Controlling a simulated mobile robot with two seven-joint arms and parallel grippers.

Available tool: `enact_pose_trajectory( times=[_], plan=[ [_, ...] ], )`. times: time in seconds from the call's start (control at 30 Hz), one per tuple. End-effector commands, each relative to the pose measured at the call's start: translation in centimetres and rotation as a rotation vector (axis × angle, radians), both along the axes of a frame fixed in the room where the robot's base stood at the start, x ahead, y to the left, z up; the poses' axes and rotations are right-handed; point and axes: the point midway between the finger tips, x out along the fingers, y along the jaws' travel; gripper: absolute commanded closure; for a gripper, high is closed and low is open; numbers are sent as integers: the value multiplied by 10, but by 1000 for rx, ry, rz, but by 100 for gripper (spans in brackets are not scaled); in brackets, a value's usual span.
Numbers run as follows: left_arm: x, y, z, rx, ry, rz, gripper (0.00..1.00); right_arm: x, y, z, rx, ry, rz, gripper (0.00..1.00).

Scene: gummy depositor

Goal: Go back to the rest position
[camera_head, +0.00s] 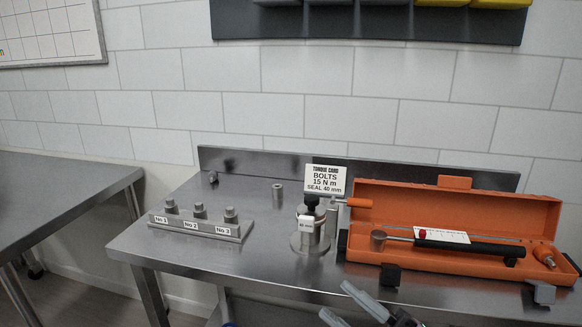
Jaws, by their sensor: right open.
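My right gripper (334,299) shows at the bottom edge, right of the middle, in front of the steel bench (170,246). Its two grey fingers are apart with nothing visible between them. Most of its arm is cut off by the picture's lower edge. My left gripper does not show.
On the bench stand a block (205,229) with numbered bolts, a metal fixture (308,243), a torque card (325,180) and an open orange case (450,202) holding a torque wrench (470,246). A small dark block (390,275) lies before the case. Another table (60,190) stands left.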

Motion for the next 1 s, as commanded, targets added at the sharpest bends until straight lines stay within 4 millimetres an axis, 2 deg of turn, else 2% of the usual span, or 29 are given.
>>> enact_pose_trajectory(
  times=[0.13, 0.23, 0.33, 0.4, 0.5, 0.6, 0.7, 1.0],
  plan=[
    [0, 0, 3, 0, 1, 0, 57, 10, -41, -62, 140, 320, -249, 60],
    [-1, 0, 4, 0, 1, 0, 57, 2, -69, -118, 191, 555, -407, 60],
    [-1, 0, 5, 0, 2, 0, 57, -23, -93, -179, 216, 800, -544, 60],
    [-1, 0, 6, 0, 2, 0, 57, -47, -105, -217, 220, 962, -620, 60],
    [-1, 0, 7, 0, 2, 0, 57, -82, -116, -258, 217, 1147, -692, 60],
    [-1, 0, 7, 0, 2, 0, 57, -108, -121, -282, 210, 1267, -730, 60],
    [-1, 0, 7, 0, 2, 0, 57, -123, -123, -294, 208, 1329, -747, 60],
    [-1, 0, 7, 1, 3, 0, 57, -126, -123, -297, 206, 1345, -751, 60]
  ],
)
